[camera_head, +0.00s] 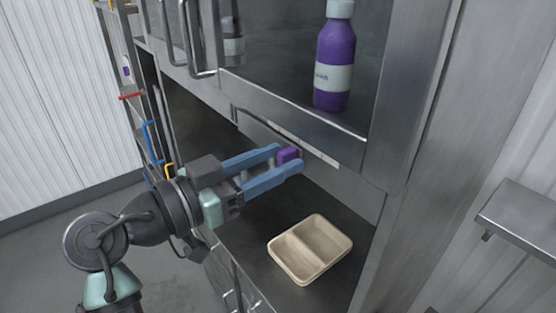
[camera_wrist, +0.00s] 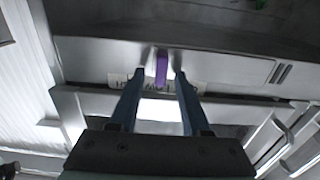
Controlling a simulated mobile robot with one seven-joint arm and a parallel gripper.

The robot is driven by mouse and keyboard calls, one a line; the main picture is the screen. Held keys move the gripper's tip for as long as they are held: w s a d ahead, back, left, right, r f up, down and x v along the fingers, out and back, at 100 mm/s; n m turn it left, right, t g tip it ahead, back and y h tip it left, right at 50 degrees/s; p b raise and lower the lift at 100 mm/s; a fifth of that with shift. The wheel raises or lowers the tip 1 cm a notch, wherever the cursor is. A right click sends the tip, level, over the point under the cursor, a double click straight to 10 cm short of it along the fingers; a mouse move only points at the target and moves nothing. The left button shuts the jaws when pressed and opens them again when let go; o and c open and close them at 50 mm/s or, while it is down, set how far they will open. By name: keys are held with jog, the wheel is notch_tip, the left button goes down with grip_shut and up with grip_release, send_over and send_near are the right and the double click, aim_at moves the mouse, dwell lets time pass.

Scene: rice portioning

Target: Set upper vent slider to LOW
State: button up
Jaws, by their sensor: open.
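The vent slider is a small purple knob (camera_head: 288,155) on the steel strip below the upper shelf. In the wrist view the purple knob (camera_wrist: 161,68) stands upright between my fingertips, in front of a pale label strip (camera_wrist: 186,86) with dark lettering that my fingers partly cover. I cannot read which mark the knob is at. My gripper (camera_head: 287,160) has two blue fingers, open, one on each side of the knob. In the wrist view my gripper (camera_wrist: 161,76) shows a gap on both sides of the knob. I cannot tell whether a fingertip touches it.
A purple bottle (camera_head: 334,62) stands on the shelf above the strip. A beige two-part tray (camera_head: 311,277) lies on the dark counter below my gripper. Steel door handles (camera_head: 203,40) are at upper left. A steel side shelf (camera_head: 520,215) juts out at right.

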jog(key=b+v, duration=0.5)
jog(key=v, duration=0.7)
jog(key=shift+s, duration=0.2)
jog(key=shift+w+d+r, duration=0.1)
